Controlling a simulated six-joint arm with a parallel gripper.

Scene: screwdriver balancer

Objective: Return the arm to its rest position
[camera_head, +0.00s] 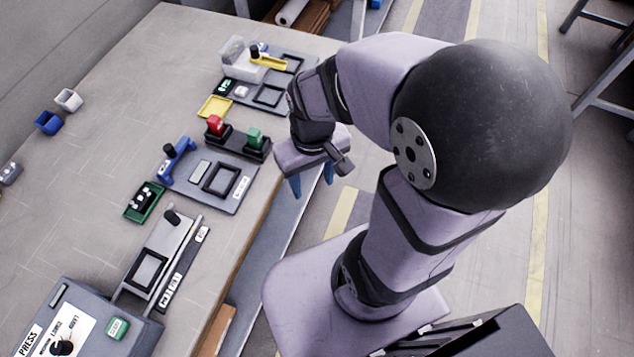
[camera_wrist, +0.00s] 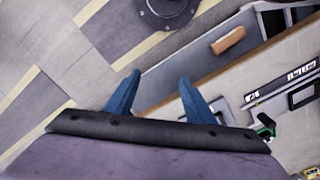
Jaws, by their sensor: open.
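My arm is folded, with the elbow raised to the right of the bench.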

